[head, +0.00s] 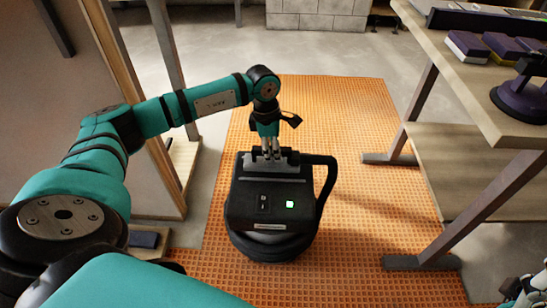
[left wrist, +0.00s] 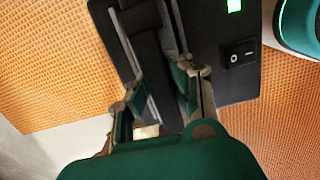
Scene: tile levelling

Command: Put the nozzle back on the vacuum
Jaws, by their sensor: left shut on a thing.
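The black vacuum (head: 262,207) stands upright on the orange mat, with a green lit display, a switch and a handle on its right. My left gripper (head: 269,155) points down at the grey-edged holder along its top back edge. In the left wrist view its fingers (left wrist: 160,85) are shut on a dark bar, which looks like the nozzle (left wrist: 152,60). The bar lies between the holder's grey rails. Whether it is fully seated I cannot tell. Part of my right gripper (head: 525,290) shows at the bottom right corner; its jaws are not clear.
The orange mat (head: 365,240) is clear right of the vacuum. A wooden-edged panel (head: 130,90) stands at the left.

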